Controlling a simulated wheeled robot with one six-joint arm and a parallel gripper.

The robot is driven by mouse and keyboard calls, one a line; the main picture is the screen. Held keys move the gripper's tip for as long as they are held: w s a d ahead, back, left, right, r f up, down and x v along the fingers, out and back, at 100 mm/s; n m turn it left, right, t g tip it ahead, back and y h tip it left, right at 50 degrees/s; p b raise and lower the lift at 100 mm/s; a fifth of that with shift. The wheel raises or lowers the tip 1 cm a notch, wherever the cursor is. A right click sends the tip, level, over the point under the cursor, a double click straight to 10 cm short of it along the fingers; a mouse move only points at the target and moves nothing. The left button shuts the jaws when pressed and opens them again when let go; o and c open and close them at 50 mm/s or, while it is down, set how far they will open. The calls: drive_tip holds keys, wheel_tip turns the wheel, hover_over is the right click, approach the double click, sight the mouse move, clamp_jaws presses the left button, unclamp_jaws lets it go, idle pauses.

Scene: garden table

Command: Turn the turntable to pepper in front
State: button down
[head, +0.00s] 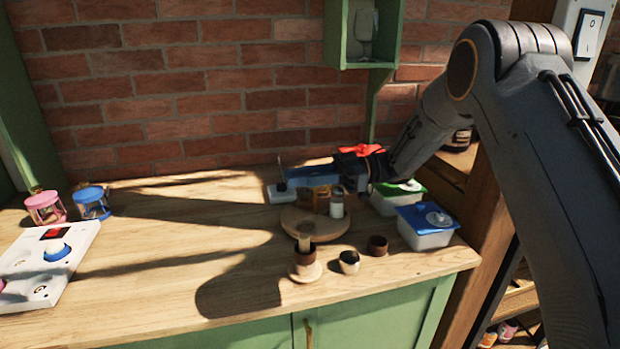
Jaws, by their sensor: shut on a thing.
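The round wooden turntable (315,226) lies on the counter near its right end. A white shaker with a grey top (337,207) stands on its right side, and amber-brown items (315,200) stand behind and left of it. I cannot tell which item is the pepper. My gripper (298,178) reaches in from the right, its blue fingers above the amber items. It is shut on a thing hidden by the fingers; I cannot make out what. A pale wooden upright piece (304,241) shows at the turntable's near edge, just above a brown cup.
The brown cup (304,257) on a saucer, a patterned cup (349,263) and a small brown bowl (377,246) stand close in front. Blue-lidded (425,239) and green-lidded (385,205) tubs crowd the right. A white switch panel (45,268) lies left; mid-counter is clear.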

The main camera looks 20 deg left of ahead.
drive_tip(key=shift+r, duration=0.1)
idle(0.3)
drive_tip(key=c, duration=1.5)
unclamp_jaws()
drive_tip(key=shift+a, duration=0.1)
wheel_tip(320, 180, up, 10)
drive_tip(key=shift+b, duration=0.75)
